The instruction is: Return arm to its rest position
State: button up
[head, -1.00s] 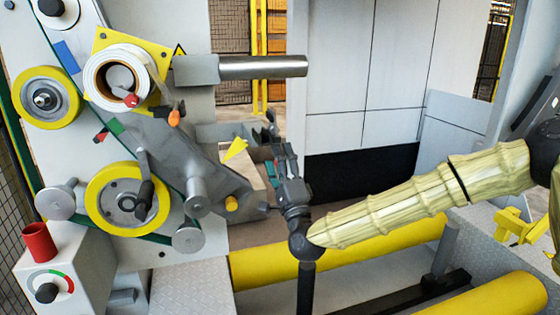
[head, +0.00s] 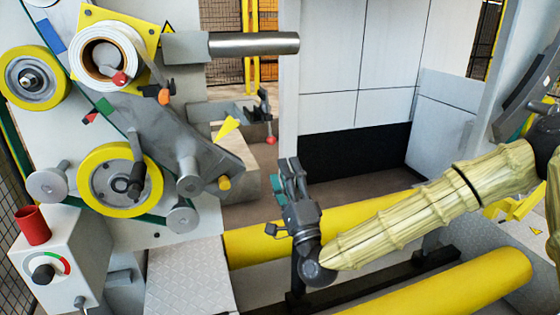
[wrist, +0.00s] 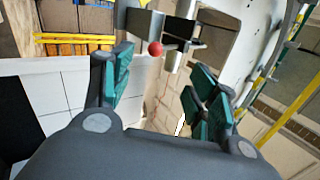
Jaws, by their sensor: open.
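My gripper (head: 286,170) is at the end of my arm, which has a pale yellow ribbed sleeve and comes in from the right. In the head view the gripper points up, in front of the dark lower wall and above the yellow roller. In the wrist view its fingers with green pads (wrist: 157,90) stand wide apart with nothing between them. The wrapping machine (head: 190,120) stands to the left, apart from the gripper. A red ball-ended lever (wrist: 155,48) shows beyond the fingers in the wrist view, and in the head view (head: 270,139).
Two yellow rollers lie low, one behind my wrist (head: 365,217) and one at lower right (head: 460,285). A metal bar (head: 255,43) juts right from the machine. A control box (head: 60,262) with a red cup (head: 32,226) stands at lower left. White panels (head: 355,60) form the back wall.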

jog(key=shift+s+d+f, duration=0.2)
jog(key=shift+s+f, duration=0.15)
jog(key=shift+s, duration=0.1)
jog(key=s+a+f+n+g+p, duration=0.1)
jog(key=s+f+n+g, duration=0.2)
jog(key=f, duration=0.7)
jog(key=s+a+f+n+g+p, duration=0.15)
jog(key=f+g, duration=0.25)
jog(key=f, duration=0.6)
jog(key=s+d+f+n+g+h, duration=0.25)
jog(key=s+f, duration=0.25)
jog(key=f, duration=0.3)
jog(key=s+d+f+n+g+h, duration=0.1)
jog(key=s+d+f+n+g, duration=0.15)
jog(key=s+f+g, duration=0.4)
jog(key=s+d+f+n+g+h+p, duration=0.1)
jog(key=s+d+f+g+h, duration=0.1)
jog(key=s+d+f, duration=0.2)
jog(key=s+d+f+n+g+h+p, duration=0.1)
jog(key=s+d+f, duration=0.4)
jog(key=s+d, duration=0.6)
jog(key=s+d+f+n+g+h+p, duration=0.1)
jog(key=s+d+f+n+g+h, duration=0.1)
jog(key=s+d, duration=0.6)
notch_tip(320, 180, down, 3)
jog(key=shift+s+r+g+h, duration=0.15)
jog(key=shift+s+g+h, duration=0.35)
jog(key=shift+g+h, duration=0.35)
